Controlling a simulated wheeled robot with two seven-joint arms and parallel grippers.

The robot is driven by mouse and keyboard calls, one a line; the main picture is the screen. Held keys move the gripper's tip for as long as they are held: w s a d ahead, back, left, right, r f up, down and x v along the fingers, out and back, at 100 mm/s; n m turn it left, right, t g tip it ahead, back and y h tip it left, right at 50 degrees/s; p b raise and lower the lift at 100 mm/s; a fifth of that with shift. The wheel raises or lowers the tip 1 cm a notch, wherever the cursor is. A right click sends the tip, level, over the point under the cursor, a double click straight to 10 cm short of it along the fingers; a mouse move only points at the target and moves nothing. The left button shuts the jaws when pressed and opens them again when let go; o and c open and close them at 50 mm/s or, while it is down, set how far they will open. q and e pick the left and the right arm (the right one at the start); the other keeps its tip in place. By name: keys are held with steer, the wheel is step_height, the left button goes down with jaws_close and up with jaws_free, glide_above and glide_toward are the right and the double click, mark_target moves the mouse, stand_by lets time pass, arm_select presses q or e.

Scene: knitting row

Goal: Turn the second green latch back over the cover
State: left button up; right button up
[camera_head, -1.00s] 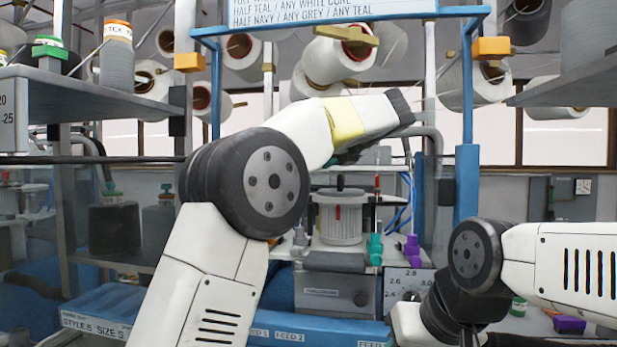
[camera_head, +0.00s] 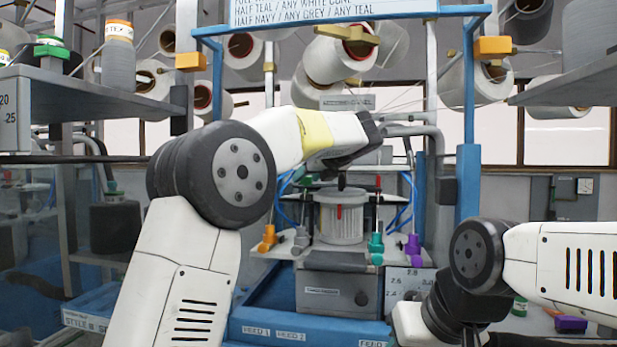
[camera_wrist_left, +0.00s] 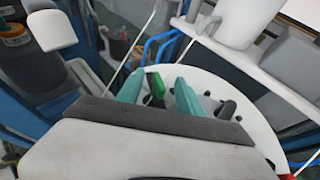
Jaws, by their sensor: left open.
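In the left wrist view, a green latch (camera_wrist_left: 157,88) stands between the two teal fingers of my left gripper (camera_wrist_left: 158,92). The gripper is open, with a finger on either side of the latch; I cannot tell whether either touches it. A pale round plate (camera_wrist_left: 258,128) with dark holes lies beneath and to the right. Which way the latch is turned is unclear. My right arm shows at the lower right, its gripper out of view.
Orange (camera_head: 268,238), teal (camera_head: 376,247) and purple (camera_head: 412,245) feeders stand around the drum. A blue frame post (camera_head: 468,190) rises at the right, with yarn cones (camera_head: 337,60) above. Blue hoses (camera_head: 403,205) run close by.

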arm_select(q)
steer(key=shift+c, duration=0.2)
jaws_close()
steer(key=shift+d, duration=0.15)
stand_by(0.9)
steer(key=shift+o, duration=0.2)
jaws_free()
steer(key=shift+s, duration=0.1)
steer(key=v, duration=0.7)
steer(key=shift+s+d, duration=0.15)
steer(key=shift+s, duration=0.1)
steer(key=shift+r, duration=0.1)
